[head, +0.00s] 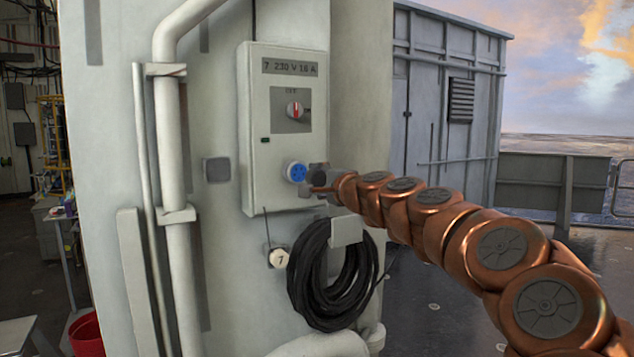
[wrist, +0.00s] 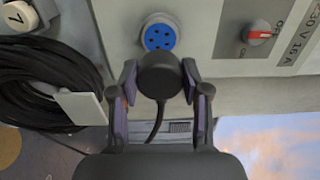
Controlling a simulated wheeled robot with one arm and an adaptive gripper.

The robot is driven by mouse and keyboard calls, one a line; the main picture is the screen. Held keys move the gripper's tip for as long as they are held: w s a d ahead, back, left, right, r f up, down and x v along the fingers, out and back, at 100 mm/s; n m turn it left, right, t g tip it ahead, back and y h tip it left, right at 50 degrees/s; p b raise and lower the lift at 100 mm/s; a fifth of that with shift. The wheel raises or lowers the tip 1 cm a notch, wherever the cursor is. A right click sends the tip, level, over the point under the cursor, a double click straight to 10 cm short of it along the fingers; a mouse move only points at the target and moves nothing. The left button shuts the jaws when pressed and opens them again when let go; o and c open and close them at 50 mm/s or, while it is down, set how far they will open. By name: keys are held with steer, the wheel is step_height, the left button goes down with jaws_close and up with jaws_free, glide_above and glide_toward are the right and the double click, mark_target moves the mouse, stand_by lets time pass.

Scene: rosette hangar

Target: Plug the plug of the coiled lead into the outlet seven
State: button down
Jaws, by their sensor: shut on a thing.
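Outlet seven is a round blue socket (head: 296,172) low on a pale wall box whose display reads 7. It also shows in the wrist view as a blue face with several dark holes (wrist: 160,37). My gripper (head: 318,183) is just right of it in the head view. In the wrist view, my gripper (wrist: 160,90) is shut on the round black plug (wrist: 160,75). The plug is in front of the socket's lower edge, with the holes still visible and the plug not seated. Its black lead (wrist: 156,122) hangs back between the fingers.
The black coil (head: 333,275) hangs on a pale bracket (head: 346,231) below the box. A red-marked switch (head: 294,109) is above the socket. A thick vertical pipe (head: 170,130) runs left of the box.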

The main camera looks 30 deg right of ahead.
mark_target(299, 173)
steer(key=shift+w+d, duration=0.15)
steer(key=shift+w, duration=1.3)
steer(key=shift+w+d, duration=0.1)
steer(key=shift+w, duration=1.3)
steer(key=shift+w+p, duration=0.3)
steer(key=shift+w, duration=0.2)
steer(key=shift+c, duration=2.3)
jaws_free()
